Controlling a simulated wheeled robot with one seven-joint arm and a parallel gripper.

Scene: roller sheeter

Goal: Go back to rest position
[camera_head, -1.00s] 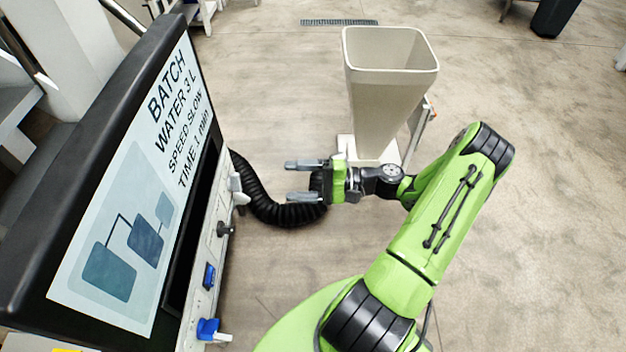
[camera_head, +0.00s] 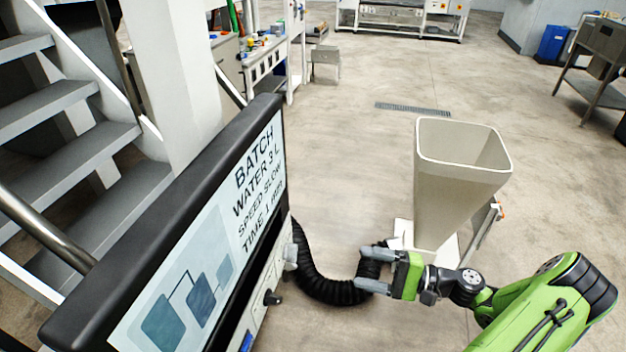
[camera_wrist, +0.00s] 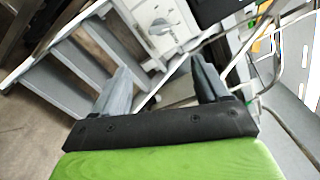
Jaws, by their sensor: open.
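My gripper (camera_head: 374,270) is open and empty, at the lower middle of the head view. Its two grey fingers point left, towards the machine's panel side. Both fingers also show apart in the wrist view (camera_wrist: 160,88), with nothing between them. My green arm (camera_head: 545,315) reaches in from the lower right. A black corrugated hose (camera_head: 322,285) runs from the machine and passes near or behind the fingers; I cannot tell whether they touch.
The machine's display (camera_head: 200,290) with batch text stands at the left, with a knob (camera_head: 271,298) below it. A beige hopper (camera_head: 455,190) stands just behind my gripper. Grey stairs (camera_head: 65,110) are at the far left. Open floor (camera_head: 350,160) lies beyond, and a bench (camera_head: 600,75) at the right.

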